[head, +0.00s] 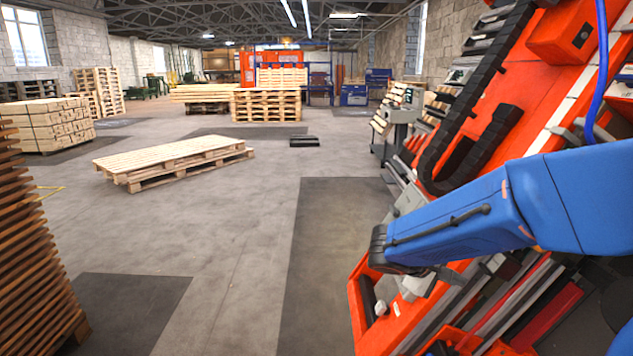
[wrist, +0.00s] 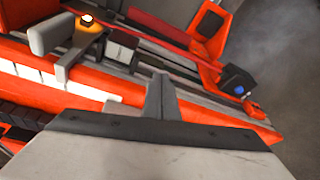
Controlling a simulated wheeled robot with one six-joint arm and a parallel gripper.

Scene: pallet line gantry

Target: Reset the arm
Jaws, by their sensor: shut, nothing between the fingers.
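My gripper (wrist: 161,92) shows in the wrist view as a pale grey body with a dark edge and narrow grey fingers. The fingers are shut with nothing between them. They are over the orange machine (wrist: 225,113), and I cannot tell how wide the gap is. In the head view my blue arm reaches in from the right, across the front of the orange machine (head: 357,312). My gripper's fingers cannot be made out clearly there.
The wrist view shows an orange-yellow knob (wrist: 88,24) and a black box with a blue button (wrist: 237,83) on the machine. In the head view, low pallets (head: 175,160) lie on the floor and a slatted stack (head: 35,250) stands at left.

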